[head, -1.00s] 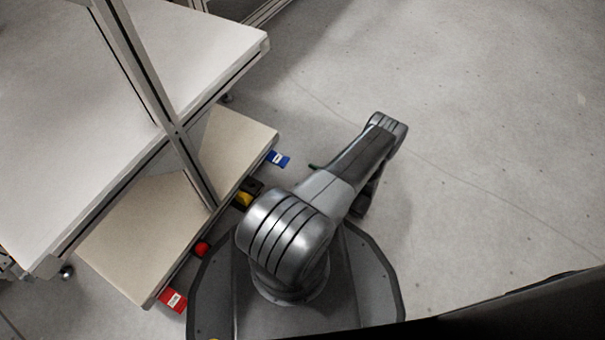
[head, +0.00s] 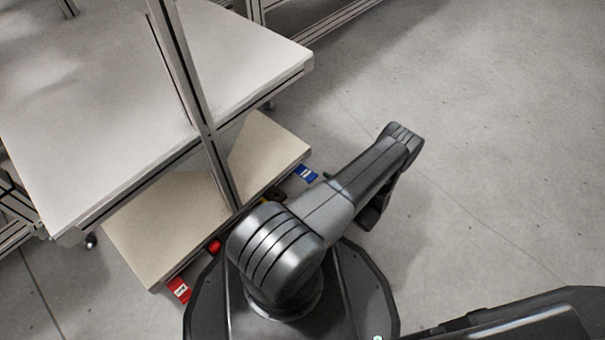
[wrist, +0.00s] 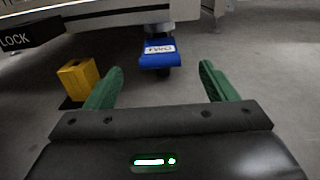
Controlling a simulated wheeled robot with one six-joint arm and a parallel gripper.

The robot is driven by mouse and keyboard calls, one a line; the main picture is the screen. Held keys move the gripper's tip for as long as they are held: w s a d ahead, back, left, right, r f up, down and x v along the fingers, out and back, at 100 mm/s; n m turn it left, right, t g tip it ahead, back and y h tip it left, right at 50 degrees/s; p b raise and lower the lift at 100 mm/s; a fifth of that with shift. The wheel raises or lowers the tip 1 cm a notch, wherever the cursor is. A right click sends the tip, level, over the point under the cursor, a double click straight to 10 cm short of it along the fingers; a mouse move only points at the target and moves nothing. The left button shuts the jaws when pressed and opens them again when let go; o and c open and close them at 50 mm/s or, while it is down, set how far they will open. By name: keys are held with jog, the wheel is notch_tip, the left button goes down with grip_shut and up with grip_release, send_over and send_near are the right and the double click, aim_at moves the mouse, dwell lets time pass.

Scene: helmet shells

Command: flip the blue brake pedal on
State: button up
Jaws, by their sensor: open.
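The blue brake pedal (wrist: 158,54) carries a white label and hangs at the edge of the workstation, ahead of my gripper in the wrist view. It also shows in the head view (head: 306,173), at the right end of the low shelf's front edge. My gripper (wrist: 160,82) is open, with its two green fingers spread and nothing between them. The pedal is beyond the fingertips, roughly centred between them and apart from them. In the head view my arm hides most of the gripper.
A yellow block (wrist: 78,78) stands left of the left finger. A red pedal (head: 179,290) and a red round button (head: 214,246) sit along the low shelf (head: 150,245). A large white table (head: 100,120) stands above it. Open floor (head: 480,130) lies to the right.

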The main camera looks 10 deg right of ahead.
aim_at(305, 173)
jog(key=b+x, duration=0.1)
jog(key=x, duration=0.7)
jog(key=shift+w+a+b, duration=0.15)
jog(key=shift+w+b, duration=0.05)
jog(key=shift+b, duration=0.1)
jog(key=c, duration=1.4)
jog(key=shift+o, duration=0.2)
jog(key=o, duration=1.4)
jog(key=shift+c, duration=0.2)
jog(key=shift+s, duration=0.1)
jog(key=p+v, duration=0.3)
jog(key=v, duration=1)
jog(key=shift+s+d, duration=0.2)
jog(key=shift+d, duration=0.05)
